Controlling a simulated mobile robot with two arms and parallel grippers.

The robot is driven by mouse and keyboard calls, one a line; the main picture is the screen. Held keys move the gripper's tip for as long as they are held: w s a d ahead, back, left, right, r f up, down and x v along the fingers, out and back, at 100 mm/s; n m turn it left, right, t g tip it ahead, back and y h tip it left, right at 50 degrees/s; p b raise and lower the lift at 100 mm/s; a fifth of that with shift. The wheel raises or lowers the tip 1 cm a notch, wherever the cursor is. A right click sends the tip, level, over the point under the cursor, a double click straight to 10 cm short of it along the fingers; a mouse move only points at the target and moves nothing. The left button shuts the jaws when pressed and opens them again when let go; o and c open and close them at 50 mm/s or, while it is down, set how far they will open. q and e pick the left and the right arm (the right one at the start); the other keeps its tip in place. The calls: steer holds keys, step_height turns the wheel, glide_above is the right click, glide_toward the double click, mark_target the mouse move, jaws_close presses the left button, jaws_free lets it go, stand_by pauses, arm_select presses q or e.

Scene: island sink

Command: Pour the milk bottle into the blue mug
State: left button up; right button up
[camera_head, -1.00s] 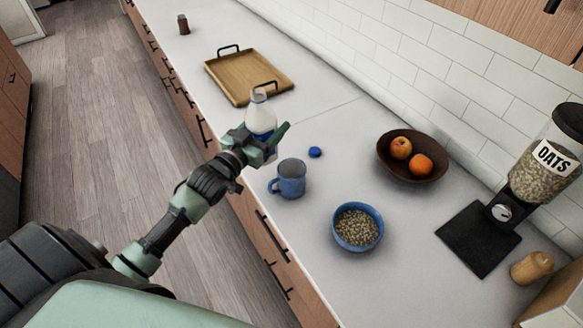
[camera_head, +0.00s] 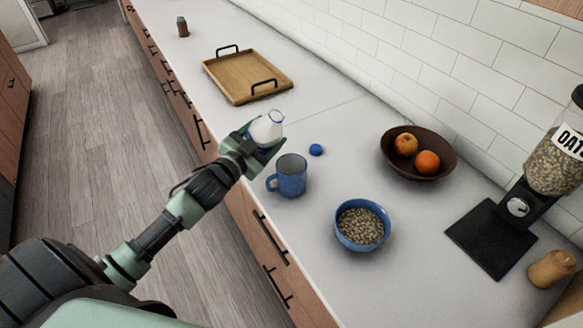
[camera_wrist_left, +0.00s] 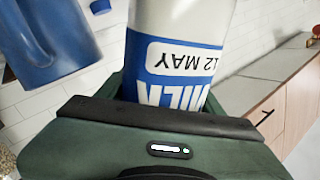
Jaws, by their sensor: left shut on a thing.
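My left gripper (camera_head: 262,143) is shut on the milk bottle (camera_head: 267,128) and holds it just behind the blue mug (camera_head: 291,176). The bottle is tilted, its open neck pointing up and to the right. Its blue and white label fills the middle of the left wrist view (camera_wrist_left: 180,60). The mug stands upright on the counter with its handle to the left; part of it also shows at the left of the wrist view (camera_wrist_left: 45,40). I cannot see whether the mug holds any milk. My right gripper is in neither view.
A blue cap (camera_head: 316,150) lies on the counter right of the bottle. A blue bowl of oats (camera_head: 345,238) stands in front of the mug. A brown fruit bowl (camera_head: 440,172), an oats dispenser (camera_head: 550,160) and a wooden tray (camera_head: 240,93) stand farther off.

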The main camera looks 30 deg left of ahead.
arm_select(q)
steer(key=shift+r+m+p, duration=0.3)
steer(key=shift+r+m, duration=0.2)
steer(key=shift+m, duration=0.4)
steer(key=shift+a+f+m+b, duration=0.2)
steer(key=shift+f+m+b, duration=0.2)
steer(key=shift+m+b, duration=0.3)
steer(key=f+b, duration=0.1)
steer(key=a+f+m+b, duration=0.1)
steer(key=b, duration=0.1)
steer(key=shift+f+y, duration=0.3)
steer(key=shift+f, duration=0.05)
steer(key=shift+a+m+g, duration=0.2)
steer(key=shift+m+g, duration=0.1)
steer(key=shift+m, duration=0.2)
steer(key=shift+a+f+m+b, duration=0.25)
steer(key=shift+m+b, duration=0.25)
steer(key=shift+b, duration=0.1)
steer(key=shift+s+r, duration=0.1)
steer(key=shift+r, duration=0.05)
steer(key=shift+a+m+y, duration=0.15)
steer(key=shift+m+y, duration=0.15)
steer(key=shift+m, duration=0.4)
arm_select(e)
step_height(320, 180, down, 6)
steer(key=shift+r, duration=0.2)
